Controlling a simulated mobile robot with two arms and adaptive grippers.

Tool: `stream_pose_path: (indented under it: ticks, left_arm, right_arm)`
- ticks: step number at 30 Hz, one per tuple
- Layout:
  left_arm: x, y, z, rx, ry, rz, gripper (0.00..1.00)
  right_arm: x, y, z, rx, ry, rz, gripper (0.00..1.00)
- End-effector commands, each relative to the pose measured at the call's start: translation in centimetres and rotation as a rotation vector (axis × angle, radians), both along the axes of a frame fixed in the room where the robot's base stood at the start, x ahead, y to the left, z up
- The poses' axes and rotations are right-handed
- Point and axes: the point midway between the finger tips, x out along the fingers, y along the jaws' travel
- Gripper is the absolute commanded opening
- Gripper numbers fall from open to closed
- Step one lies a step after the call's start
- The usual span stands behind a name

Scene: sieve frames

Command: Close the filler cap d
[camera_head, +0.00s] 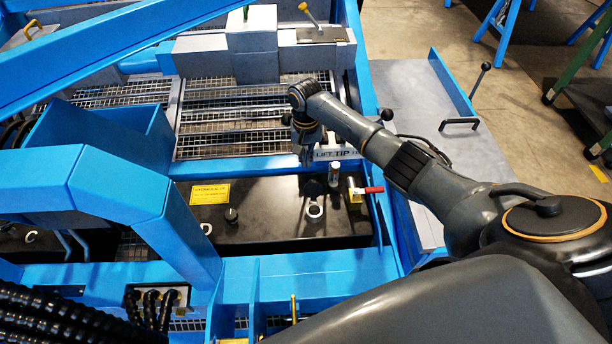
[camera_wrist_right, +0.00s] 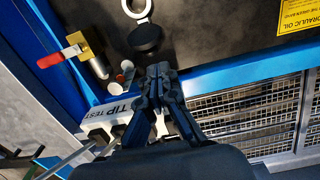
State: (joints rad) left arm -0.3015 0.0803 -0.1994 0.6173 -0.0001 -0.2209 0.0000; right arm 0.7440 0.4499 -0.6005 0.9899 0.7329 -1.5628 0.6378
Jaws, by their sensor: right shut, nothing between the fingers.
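A filler opening with a pale ring (camera_head: 315,211) sits on top of the black tank. Its round black cap (camera_wrist_right: 145,37) stands beside the ring in the right wrist view, off the opening. The ring also shows there (camera_wrist_right: 140,10). I cannot read a letter d on it. My right gripper (camera_head: 306,156) reaches in from the right and points down beyond the cap, near the TIP sign. In the wrist view its fingers (camera_wrist_right: 158,72) are together and empty, apart from the cap. My left gripper is out of view.
A red-handled valve (camera_head: 368,190) and a small silver fitting (camera_head: 333,175) stand right of the opening. A black knob (camera_head: 231,215) and a yellow label (camera_head: 210,193) are left on the tank. Blue frame beams (camera_head: 310,268) surround it. Metal grating (camera_head: 235,115) lies behind.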

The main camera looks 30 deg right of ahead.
Motion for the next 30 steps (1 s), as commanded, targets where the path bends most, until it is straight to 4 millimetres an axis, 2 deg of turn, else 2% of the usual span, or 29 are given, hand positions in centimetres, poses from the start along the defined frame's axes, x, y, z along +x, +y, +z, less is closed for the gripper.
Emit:
stream_pose_path:
  ticks: [1,6,12,18,30]
  left_arm:
    - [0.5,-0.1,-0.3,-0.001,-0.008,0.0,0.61]
    - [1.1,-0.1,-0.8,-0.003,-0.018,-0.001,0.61]
    - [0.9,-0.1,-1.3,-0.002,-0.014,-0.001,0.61]
    - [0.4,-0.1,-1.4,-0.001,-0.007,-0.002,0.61]
    - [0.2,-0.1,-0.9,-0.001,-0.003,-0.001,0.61]
  right_arm:
    - [-0.1,0.0,-1.4,-0.001,0.004,-0.002,0.0]
    - [-0.2,0.1,-4.7,0.001,0.002,-0.001,0.0]
    - [-0.2,0.2,-7.0,0.001,-0.001,0.001,0.0]
    - [-0.3,0.2,-7.7,0.0,-0.002,0.001,0.0]
    - [-0.4,0.2,-7.5,-0.004,-0.008,0.001,0.0]
